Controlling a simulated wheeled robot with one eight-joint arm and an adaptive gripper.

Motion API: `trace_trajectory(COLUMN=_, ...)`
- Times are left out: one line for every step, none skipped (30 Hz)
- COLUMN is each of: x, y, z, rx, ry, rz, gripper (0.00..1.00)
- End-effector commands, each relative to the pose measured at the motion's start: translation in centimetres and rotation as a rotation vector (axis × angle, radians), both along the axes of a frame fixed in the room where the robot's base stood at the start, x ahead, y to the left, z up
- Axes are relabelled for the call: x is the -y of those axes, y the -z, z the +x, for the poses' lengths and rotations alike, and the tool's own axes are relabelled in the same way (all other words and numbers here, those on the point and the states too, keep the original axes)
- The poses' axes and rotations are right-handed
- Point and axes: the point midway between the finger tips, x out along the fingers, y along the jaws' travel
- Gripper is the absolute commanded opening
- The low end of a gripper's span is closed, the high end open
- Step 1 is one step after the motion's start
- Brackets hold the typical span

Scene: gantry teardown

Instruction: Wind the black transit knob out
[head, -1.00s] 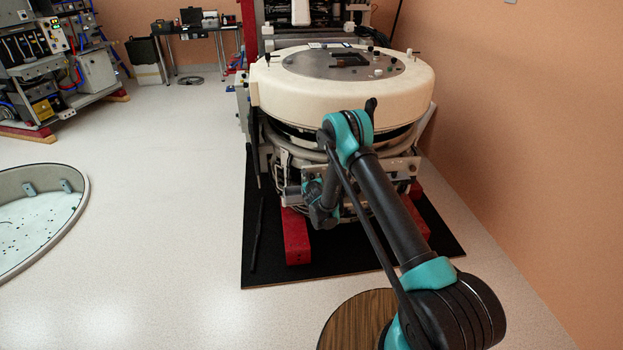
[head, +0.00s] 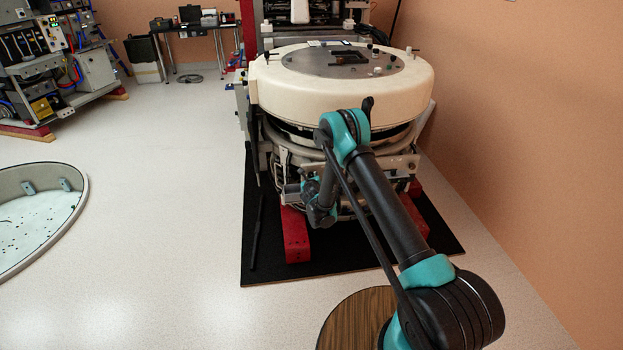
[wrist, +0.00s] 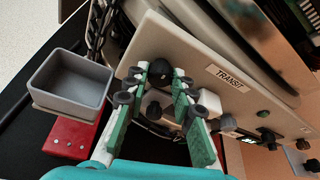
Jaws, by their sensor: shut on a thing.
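In the wrist view, the black transit knob (wrist: 160,70) sits on a pale panel (wrist: 200,62) beside a white label reading TRANSIT (wrist: 230,78). My gripper (wrist: 161,74) has its two green-padded fingers on either side of this knob, shut on it near the fingertips. The knob's stem and how far it is wound are hidden. In the head view, my arm reaches to the front of the cream, drum-shaped gantry (head: 345,95); the knob and my fingertips cannot be made out there.
A grey open tray (wrist: 72,82) is left of my fingers, above a red block (wrist: 68,140). A second dark knob (wrist: 153,110) lies between my fingers. More knobs (wrist: 264,113) line the panel at right. A round cover (head: 40,215) lies on the floor at left.

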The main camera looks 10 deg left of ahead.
Motion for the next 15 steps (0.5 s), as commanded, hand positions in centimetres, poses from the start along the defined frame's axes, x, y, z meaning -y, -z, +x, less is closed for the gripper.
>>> trace_trajectory(x=-0.14, y=0.06, z=-0.09, rx=0.007, ry=-0.001, rz=-0.026, gripper=0.00)
trace_trajectory(x=-0.14, y=0.06, z=-0.09, rx=0.013, ry=-0.001, rz=-0.045, gripper=0.00)
trace_trajectory(x=-0.17, y=0.07, z=-0.09, rx=0.021, ry=-0.001, rz=-0.073, gripper=0.00)
trace_trajectory(x=-0.20, y=0.07, z=-0.10, rx=0.027, ry=-0.002, rz=-0.095, gripper=0.00)
trace_trajectory(x=-0.22, y=0.08, z=-0.12, rx=0.034, ry=-0.002, rz=-0.120, gripper=0.00)
trace_trajectory(x=-0.26, y=0.10, z=-0.14, rx=0.044, ry=-0.001, rz=-0.154, gripper=0.00)
trace_trajectory(x=-0.30, y=0.12, z=-0.15, rx=0.051, ry=-0.001, rz=-0.179, gripper=0.00)
trace_trajectory(x=-0.35, y=0.13, z=-0.16, rx=0.058, ry=-0.001, rz=-0.204, gripper=0.00)
trace_trajectory(x=-0.37, y=0.16, z=-0.17, rx=0.069, ry=-0.002, rz=-0.241, gripper=0.00)
trace_trajectory(x=-0.35, y=0.19, z=-0.17, rx=0.077, ry=-0.001, rz=-0.269, gripper=0.00)
trace_trajectory(x=-0.36, y=0.22, z=-0.17, rx=0.085, ry=-0.001, rz=-0.297, gripper=0.00)
trace_trajectory(x=-0.38, y=0.23, z=-0.18, rx=0.096, ry=-0.001, rz=-0.334, gripper=0.00)
trace_trajectory(x=-0.42, y=0.24, z=-0.19, rx=0.103, ry=-0.001, rz=-0.360, gripper=0.00)
trace_trajectory(x=-0.43, y=0.25, z=-0.20, rx=0.112, ry=-0.001, rz=-0.389, gripper=0.00)
trace_trajectory(x=-0.46, y=0.29, z=-0.21, rx=0.122, ry=-0.001, rz=-0.425, gripper=0.00)
